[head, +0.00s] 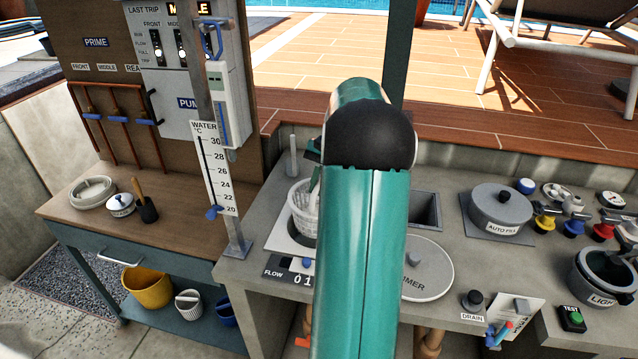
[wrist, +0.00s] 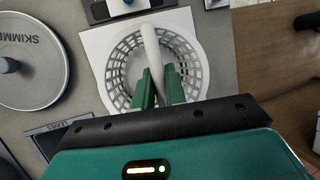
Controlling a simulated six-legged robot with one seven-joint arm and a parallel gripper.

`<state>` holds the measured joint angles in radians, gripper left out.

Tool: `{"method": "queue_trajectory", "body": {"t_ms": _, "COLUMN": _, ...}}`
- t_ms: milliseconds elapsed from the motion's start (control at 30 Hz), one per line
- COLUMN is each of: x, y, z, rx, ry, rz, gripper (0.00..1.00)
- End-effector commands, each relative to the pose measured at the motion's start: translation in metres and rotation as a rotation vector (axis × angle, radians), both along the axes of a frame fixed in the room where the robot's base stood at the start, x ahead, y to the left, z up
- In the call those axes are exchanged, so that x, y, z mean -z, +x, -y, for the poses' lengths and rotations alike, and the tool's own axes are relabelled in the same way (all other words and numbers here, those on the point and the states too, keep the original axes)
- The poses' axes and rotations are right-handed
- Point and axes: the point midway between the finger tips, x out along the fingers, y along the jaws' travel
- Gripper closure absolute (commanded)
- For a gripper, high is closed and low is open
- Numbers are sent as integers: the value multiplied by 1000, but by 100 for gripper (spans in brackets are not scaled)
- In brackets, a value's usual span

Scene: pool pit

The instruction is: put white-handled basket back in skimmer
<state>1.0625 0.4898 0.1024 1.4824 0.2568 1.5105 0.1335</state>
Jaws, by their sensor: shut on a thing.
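The white-handled basket (head: 302,212) is a pale lattice basket at the skimmer opening, left of my arm in the head view. In the wrist view the basket (wrist: 122,62) appears from above, with its white handle (wrist: 150,45) crossing the middle. My gripper (wrist: 159,88) is shut on the handle with its green fingers. The skimmer's white square surround (wrist: 95,42) frames the basket; it also shows in the head view (head: 283,243). The basket's side shows above the opening in the head view; how deep its bottom sits is hidden. My arm hides most of my gripper there.
The round skimmer lid (head: 432,272) lies on the counter right of the opening, beside a dark square bin (head: 427,207). A thermometer post (head: 225,190) stands to the left. A lidded auto-fill pot (head: 500,212) stands further right.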

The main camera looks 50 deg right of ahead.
Motion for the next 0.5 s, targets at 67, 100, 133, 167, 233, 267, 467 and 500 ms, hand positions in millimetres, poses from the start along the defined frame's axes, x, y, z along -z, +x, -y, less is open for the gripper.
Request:
{"method": "queue_trajectory", "body": {"t_ms": 67, "x": 0, "y": 0, "z": 0, "rx": 0, "ry": 0, "rz": 0, "gripper": 100}}
{"method": "queue_trajectory", "body": {"t_ms": 100, "x": 0, "y": 0, "z": 0, "rx": 0, "ry": 0, "rz": 0, "gripper": 100}}
{"method": "queue_trajectory", "body": {"t_ms": 133, "x": 0, "y": 0, "z": 0, "rx": 0, "ry": 0, "rz": 0, "gripper": 100}}
{"method": "queue_trajectory", "body": {"t_ms": 167, "x": 0, "y": 0, "z": 0, "rx": 0, "ry": 0, "rz": 0, "gripper": 100}}
{"method": "queue_trajectory", "body": {"t_ms": 233, "x": 0, "y": 0, "z": 0, "rx": 0, "ry": 0, "rz": 0, "gripper": 100}}
{"method": "queue_trajectory", "body": {"t_ms": 267, "x": 0, "y": 0, "z": 0, "rx": 0, "ry": 0, "rz": 0, "gripper": 100}}
{"method": "queue_trajectory", "body": {"t_ms": 467, "x": 6, "y": 0, "z": 0, "rx": 0, "ry": 1, "rz": 0, "gripper": 100}}
{"method": "queue_trajectory", "body": {"t_ms": 500, "x": 8, "y": 0, "z": 0, "rx": -1, "ry": 1, "rz": 0, "gripper": 100}}
